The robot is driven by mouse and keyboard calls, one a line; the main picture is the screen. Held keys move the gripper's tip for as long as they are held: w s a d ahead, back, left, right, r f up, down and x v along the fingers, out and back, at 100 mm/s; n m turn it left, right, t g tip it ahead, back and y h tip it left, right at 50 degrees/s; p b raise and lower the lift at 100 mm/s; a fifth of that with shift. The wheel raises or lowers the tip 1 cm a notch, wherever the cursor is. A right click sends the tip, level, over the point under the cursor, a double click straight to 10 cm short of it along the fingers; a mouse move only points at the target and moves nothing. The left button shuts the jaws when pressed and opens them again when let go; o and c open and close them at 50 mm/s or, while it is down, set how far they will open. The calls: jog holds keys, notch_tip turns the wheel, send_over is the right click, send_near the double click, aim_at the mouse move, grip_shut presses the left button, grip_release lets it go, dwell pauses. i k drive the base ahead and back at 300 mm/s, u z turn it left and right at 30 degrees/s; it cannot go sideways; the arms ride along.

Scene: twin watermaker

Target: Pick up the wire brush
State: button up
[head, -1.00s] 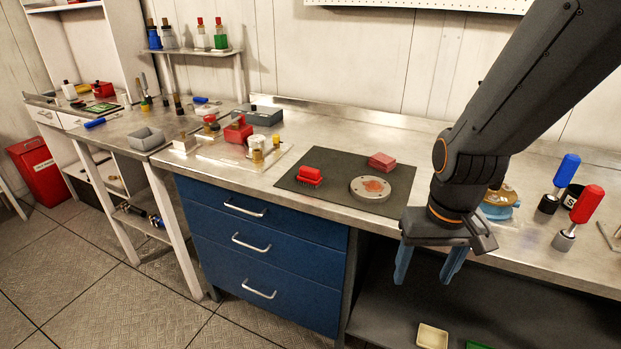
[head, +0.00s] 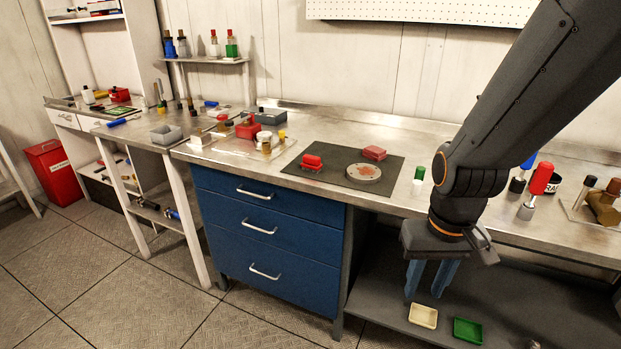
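The wire brush is most likely the red block-handled brush (head: 311,162) lying on the dark mat (head: 335,178) on the metal bench; its bristles are too small to make out. A round grey metal disc (head: 363,173) with a reddish-brown patch lies to its right. A flat red pad (head: 374,153) lies behind the disc. My gripper (head: 428,284) points down in front of the bench edge, to the right of the mat and well apart from the brush. Its two blue fingers are spread with nothing visible between them.
A small green-topped item (head: 419,174) stands between the mat and my arm. A red-handled tool (head: 539,180) stands on the bench to the right. Cream (head: 423,316) and green (head: 468,331) trays sit on the lower shelf under my gripper. Blue drawers (head: 266,250) are below the mat's left side.

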aim_at(310, 163)
jog(key=u, duration=0.55)
jog(key=i, duration=1.15)
jog(key=z, duration=0.1)
